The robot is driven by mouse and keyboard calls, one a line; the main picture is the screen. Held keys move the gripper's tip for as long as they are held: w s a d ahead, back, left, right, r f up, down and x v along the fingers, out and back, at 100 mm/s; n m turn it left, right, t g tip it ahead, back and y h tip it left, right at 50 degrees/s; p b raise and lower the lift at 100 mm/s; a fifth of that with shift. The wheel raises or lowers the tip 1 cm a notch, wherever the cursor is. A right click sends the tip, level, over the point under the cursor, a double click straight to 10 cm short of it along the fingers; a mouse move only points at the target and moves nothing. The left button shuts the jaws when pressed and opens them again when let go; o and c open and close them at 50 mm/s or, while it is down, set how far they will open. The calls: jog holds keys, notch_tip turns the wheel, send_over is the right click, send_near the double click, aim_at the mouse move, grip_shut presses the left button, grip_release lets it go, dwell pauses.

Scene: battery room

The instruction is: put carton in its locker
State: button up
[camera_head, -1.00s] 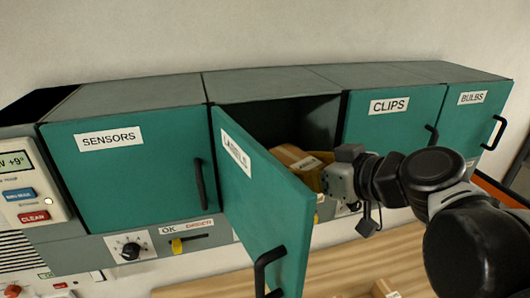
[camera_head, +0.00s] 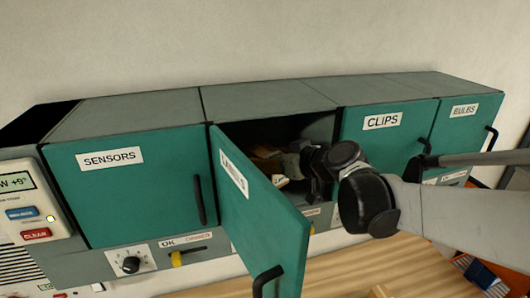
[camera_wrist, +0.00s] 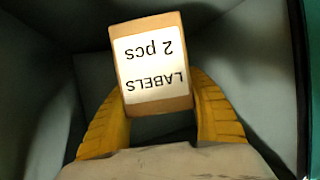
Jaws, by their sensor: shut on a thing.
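The carton (camera_wrist: 151,65) is a small brown box with a white label reading "LABELS 2 pcs", upside down in the wrist view. My gripper (camera_wrist: 160,115) is shut on it, with a yellow finger on each side. In the head view the carton (camera_head: 265,152) is inside the dark open locker, dim and partly hidden by the door and my gripper. The locker's green door (camera_head: 262,215), labelled LABELS, stands swung open towards the camera. Grey inner walls (camera_wrist: 255,60) surround the carton in the wrist view. Whether it touches the locker floor I cannot tell.
Shut green lockers stand alongside: SENSORS (camera_head: 130,190) at left, CLIPS (camera_head: 385,150) and BULBS (camera_head: 463,135) at right. A control panel with a dial (camera_head: 131,264) runs below.

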notch_tip(320, 180, down, 3)
jog(key=shift+w+r, duration=0.1)
jog(key=shift+r, duration=0.1)
jog(key=shift+w+a+f+p, duration=0.15)
jog(key=shift+w+f+p, duration=0.2)
jog(key=shift+p, duration=0.2)
jog(key=shift+s, duration=0.15)
jog(key=shift+f+b, duration=0.2)
jog(key=shift+b, duration=0.1)
jog(key=o, duration=1.4)
jog(key=shift+r, duration=0.1)
